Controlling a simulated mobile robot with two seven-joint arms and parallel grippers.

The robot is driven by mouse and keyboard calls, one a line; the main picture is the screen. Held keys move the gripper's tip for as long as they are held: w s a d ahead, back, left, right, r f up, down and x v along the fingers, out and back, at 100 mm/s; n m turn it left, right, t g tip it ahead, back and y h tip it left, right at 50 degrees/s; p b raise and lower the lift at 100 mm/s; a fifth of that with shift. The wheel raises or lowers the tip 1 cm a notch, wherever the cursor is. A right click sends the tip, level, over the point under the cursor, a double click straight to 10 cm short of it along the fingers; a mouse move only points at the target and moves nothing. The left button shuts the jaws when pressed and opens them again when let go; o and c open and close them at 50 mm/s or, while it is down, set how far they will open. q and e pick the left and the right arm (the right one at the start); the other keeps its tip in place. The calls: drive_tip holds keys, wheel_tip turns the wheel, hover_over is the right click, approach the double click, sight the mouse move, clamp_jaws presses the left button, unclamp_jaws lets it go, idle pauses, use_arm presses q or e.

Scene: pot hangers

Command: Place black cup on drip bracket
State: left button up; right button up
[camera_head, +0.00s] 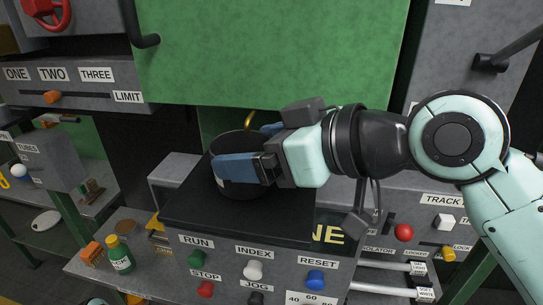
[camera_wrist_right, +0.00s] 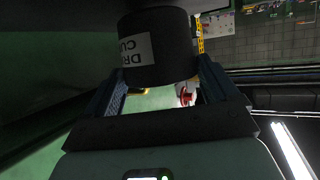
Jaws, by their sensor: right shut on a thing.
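The black cup (camera_head: 226,145) is over the dark slab top (camera_head: 195,208) of the control console. My right gripper (camera_head: 238,152) has its blue fingers on either side of the cup and is shut on it. In the right wrist view the cup (camera_wrist_right: 178,45) sits between the fingers, with a partly visible white label. The cup looks about upright; I cannot tell whether its base touches the slab. A yellow curved piece (camera_head: 250,119) shows just behind the cup, mostly hidden; I cannot tell whether it belongs to the drip bracket. My left gripper is not in view.
A green panel (camera_head: 270,50) rises behind the cup. A grey box (camera_head: 175,168) stands left of the slab. A green bottle (camera_head: 120,256) and an orange block (camera_head: 92,252) stand at lower left. Buttons, including the blue reset button (camera_head: 316,278), line the console front.

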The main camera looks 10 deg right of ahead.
drive_tip(key=shift+s+d+f, duration=0.2)
drive_tip(key=shift+f, duration=0.05)
drive_tip(key=shift+w+d+f, duration=0.1)
drive_tip(key=shift+w, duration=0.15)
drive_tip(key=shift+w+a+f, duration=0.1)
drive_tip(key=shift+w+a, duration=0.15)
drive_tip(key=shift+w, duration=0.5)
drive_tip(key=shift+s+f, duration=0.1)
drive_tip(key=shift+s, duration=0.15)
drive_tip(key=o, duration=0.9)
drive_tip(key=shift+s, duration=0.2)
drive_tip(key=shift+r, duration=0.25)
drive_tip(key=v, duration=1.2)
